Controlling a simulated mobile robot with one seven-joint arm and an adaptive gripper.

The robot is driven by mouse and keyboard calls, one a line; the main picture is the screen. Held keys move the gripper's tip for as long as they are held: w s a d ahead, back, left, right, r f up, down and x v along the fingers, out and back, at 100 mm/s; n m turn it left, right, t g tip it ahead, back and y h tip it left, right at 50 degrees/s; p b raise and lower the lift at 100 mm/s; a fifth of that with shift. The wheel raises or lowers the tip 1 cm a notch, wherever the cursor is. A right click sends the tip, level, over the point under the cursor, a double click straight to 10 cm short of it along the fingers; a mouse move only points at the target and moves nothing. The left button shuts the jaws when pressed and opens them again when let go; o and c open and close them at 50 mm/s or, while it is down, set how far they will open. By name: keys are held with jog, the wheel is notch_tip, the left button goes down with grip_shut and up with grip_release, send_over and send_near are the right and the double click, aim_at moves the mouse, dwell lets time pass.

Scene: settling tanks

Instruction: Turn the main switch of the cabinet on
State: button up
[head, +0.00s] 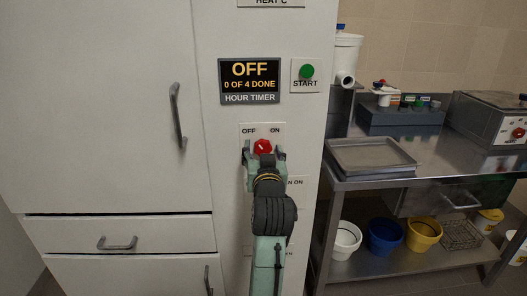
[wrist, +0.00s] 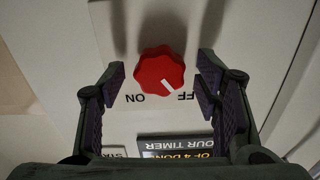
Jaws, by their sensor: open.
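The main switch is a red scalloped knob (head: 263,147) on the white cabinet (head: 310,150), on a plate marked OFF at left and ON at right. In the wrist view the scene is upside down, and the knob (wrist: 160,72) has its white mark pointing to the lower right, toward OFF. My gripper (head: 264,154) is in front of the knob with its fingers apart. In the wrist view my open gripper (wrist: 161,86) has one finger on each side of the knob, with a gap on both sides. Its lower plate is partly hidden by my arm in the head view.
Above the switch is a display (head: 250,82) reading OFF, 0 OF 4 DONE, beside a green START button (head: 307,72). A door handle (head: 178,115) stands out at left. At right is a steel bench (head: 400,178) with a tray (head: 370,158) and buckets below.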

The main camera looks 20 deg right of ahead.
jog(key=shift+c, duration=0.4)
jog(key=c, duration=1.1)
jog(key=shift+o, duration=0.2)
jog(key=shift+m, duration=0.3)
jog(key=shift+r+m+p, duration=0.1)
jog(key=shift+m+p, duration=0.5)
jog(key=shift+m, duration=0.3)
jog(key=m+p, duration=0.1)
jog(key=m, duration=0.3)
jog(key=shift+m, duration=0.3)
jog(key=m+p, duration=0.1)
jog(key=m, duration=0.2)
jog(key=shift+m+p, duration=0.4)
jog(key=shift+m, duration=1.7)
